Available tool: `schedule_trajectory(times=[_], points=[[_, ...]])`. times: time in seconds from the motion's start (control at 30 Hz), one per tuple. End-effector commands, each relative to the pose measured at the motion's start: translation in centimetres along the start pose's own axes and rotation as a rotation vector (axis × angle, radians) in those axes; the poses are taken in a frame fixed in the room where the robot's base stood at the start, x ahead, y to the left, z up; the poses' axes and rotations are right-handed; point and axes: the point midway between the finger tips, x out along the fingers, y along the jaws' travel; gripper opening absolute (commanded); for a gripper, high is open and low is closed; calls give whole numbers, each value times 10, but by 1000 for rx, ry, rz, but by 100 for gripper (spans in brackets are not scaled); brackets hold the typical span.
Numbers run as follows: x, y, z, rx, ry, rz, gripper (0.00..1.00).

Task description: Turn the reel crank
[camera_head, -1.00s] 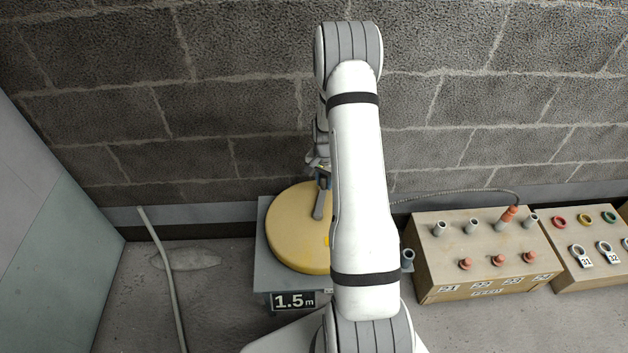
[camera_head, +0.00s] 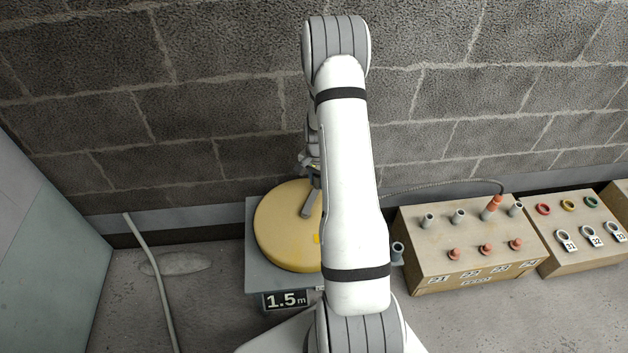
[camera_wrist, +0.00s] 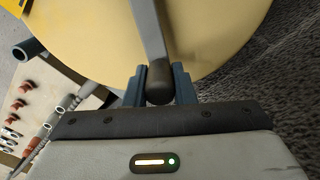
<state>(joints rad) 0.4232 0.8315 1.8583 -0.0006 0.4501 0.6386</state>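The reel is a yellow disc (camera_head: 280,235) on a grey base with a "1.5 m" label (camera_head: 286,300); my arm hides its right side. A grey crank arm (camera_head: 308,205) lies across its top and also shows in the wrist view (camera_wrist: 147,25). The crank's dark rounded handle (camera_wrist: 159,82) sits between the two blue-grey fingers of my gripper (camera_wrist: 159,88), which look closed against its sides. In the head view my gripper is mostly hidden behind my arm, near the reel's far edge.
A wooden box (camera_head: 470,250) with grey and orange pipe stubs stands right of the reel, with a ring box (camera_head: 580,258) beside it. A block wall (camera_head: 200,100) is close behind.

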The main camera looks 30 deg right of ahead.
Motion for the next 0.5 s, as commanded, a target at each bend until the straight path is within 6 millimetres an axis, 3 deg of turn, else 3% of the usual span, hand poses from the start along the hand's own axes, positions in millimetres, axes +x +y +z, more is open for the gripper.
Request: schedule_trajectory(times=[0.27,0.5], points=[[1,1,2,-1,-5,3,45],[-1,0,1,0,-2,1,45]])
